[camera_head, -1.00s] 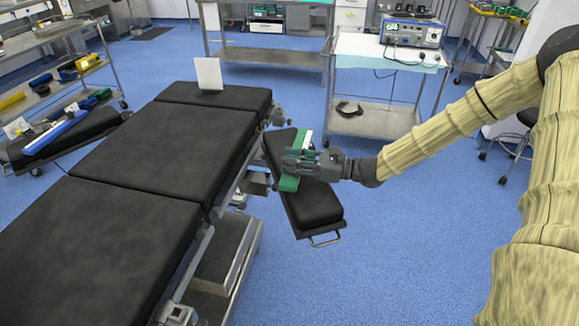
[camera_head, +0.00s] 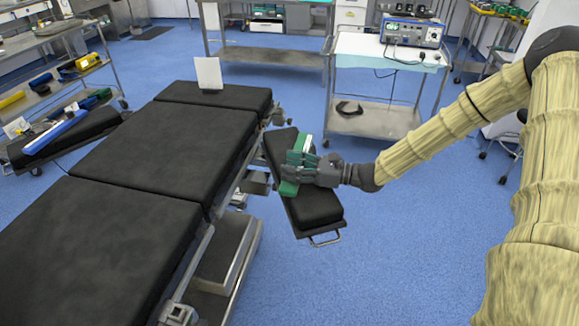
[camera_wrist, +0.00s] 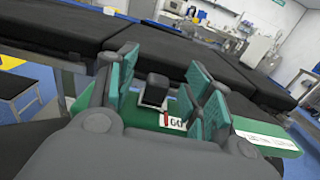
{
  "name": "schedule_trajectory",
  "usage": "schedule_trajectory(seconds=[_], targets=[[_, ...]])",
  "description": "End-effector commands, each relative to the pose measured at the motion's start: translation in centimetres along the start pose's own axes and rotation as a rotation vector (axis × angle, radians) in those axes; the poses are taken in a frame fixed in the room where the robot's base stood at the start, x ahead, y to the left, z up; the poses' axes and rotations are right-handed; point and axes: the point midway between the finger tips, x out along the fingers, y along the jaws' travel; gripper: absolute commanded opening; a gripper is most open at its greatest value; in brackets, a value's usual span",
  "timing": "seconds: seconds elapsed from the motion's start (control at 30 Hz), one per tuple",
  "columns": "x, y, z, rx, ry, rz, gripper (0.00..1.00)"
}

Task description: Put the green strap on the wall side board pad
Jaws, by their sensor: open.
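The green strap (camera_head: 289,188) lies across the black board pad (camera_head: 313,206) that sticks out at the right side of the operating table. A white label shows on its far part. My gripper (camera_head: 298,170) is at the strap and hides its middle. In the wrist view, the open fingers (camera_wrist: 165,88) stand either side of a black block, with the green strap (camera_wrist: 262,138) passing beneath and behind them. I cannot tell whether the fingers touch the strap. Another board pad (camera_head: 75,133) with a blue strap on it is at the left of the table.
The black operating table (camera_head: 165,150) fills the left and centre. A steel cart (camera_head: 378,118) with a device stands behind the board. Shelving with coloured items (camera_head: 80,65) is at the far left. The blue floor right of the board is clear.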

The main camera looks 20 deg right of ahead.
Motion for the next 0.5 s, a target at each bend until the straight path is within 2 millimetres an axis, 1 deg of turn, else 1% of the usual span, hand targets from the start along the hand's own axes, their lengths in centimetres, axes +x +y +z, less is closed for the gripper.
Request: schedule_trajectory(seconds=[0.07,0.17,0.37,0.5], targets=[[0.0,0.0,0.3,0.0,0.0,0.0,0.51],[-0.8,-0.1,0.2,0.0,-0.001,-0.002,0.51],[-3.4,-0.1,0.2,-0.001,-0.002,-0.003,0.51],[-5.6,-0.1,0.2,-0.001,-0.002,-0.004,0.51]])
